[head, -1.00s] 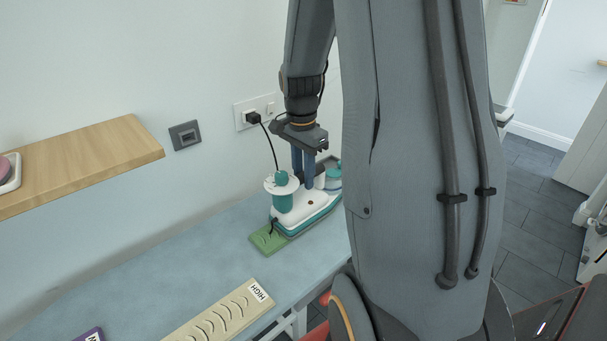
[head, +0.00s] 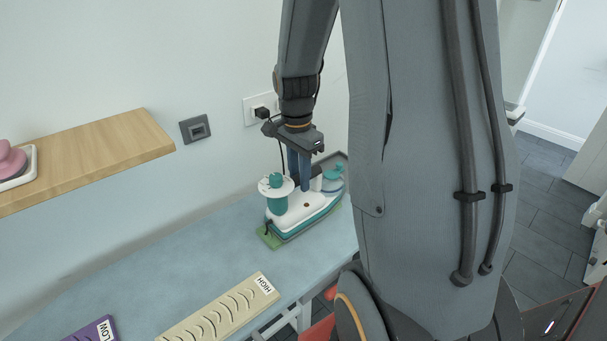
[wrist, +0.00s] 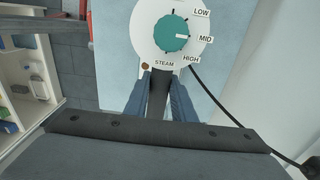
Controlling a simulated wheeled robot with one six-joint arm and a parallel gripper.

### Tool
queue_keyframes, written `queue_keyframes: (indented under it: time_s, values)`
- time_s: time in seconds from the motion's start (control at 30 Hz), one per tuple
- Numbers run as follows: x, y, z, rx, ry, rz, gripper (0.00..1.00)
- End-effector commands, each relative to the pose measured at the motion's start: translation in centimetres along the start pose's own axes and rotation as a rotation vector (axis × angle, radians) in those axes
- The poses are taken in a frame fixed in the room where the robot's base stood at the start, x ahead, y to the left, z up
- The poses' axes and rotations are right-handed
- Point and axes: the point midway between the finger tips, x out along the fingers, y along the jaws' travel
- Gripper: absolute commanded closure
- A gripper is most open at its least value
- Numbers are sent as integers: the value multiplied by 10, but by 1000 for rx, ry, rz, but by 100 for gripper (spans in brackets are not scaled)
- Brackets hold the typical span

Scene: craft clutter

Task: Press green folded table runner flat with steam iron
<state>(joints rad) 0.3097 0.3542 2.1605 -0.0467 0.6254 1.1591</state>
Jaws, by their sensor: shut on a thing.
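The white and teal steam iron (head: 305,213) sits on the green folded table runner (head: 265,237), seen in the head view. A strip of green shows at the iron's lower left end; most of the runner is hidden under it. My gripper (head: 303,182) reaches down from above, its blue fingers shut on the iron's dark handle. In the wrist view, the fingers (wrist: 160,92) flank the handle.
The pale blue work surface (head: 170,275) is clear left of the iron. A beige HIGH strip (head: 225,309) and a purple LOW strip (head: 95,331) lie at the front. A wooden shelf (head: 90,155) juts from the wall. A black cord runs to the wall socket (head: 261,109).

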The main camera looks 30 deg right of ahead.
Motion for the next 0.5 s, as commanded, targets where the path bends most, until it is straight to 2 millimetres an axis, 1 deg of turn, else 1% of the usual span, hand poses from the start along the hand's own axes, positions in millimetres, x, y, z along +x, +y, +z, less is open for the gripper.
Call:
queue_keyframes:
  time_s: [0.3, 0.5]
  values:
    - [-2, -2, 0, 0, 2, -4, 100]
    - [-2, -2, 6, -1, 2, -4, 100]
